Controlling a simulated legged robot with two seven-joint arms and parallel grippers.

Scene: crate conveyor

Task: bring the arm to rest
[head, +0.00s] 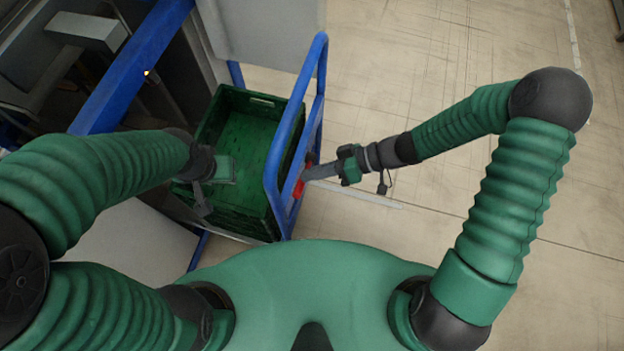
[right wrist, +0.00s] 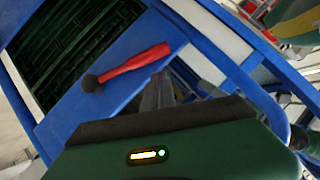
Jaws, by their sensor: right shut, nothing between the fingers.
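My right gripper (head: 309,174) is shut and empty. In the head view its fingertips are close to a red handle (head: 299,188) on the side of the blue frame (head: 273,170). In the right wrist view the red handle (right wrist: 137,68) with a dark round end lies just beyond my closed fingers (right wrist: 157,92); I cannot tell whether they touch it. My left gripper (head: 203,206) is at the left side of the green crate (head: 222,115), partly hidden by its own wrist; its jaws are too unclear to judge.
The green crate looks empty and sits behind the blue frame's rail. A blue beam (head: 135,65) and grey machinery (head: 85,32) stand at the upper left. The pale floor (head: 420,60) to the right is open.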

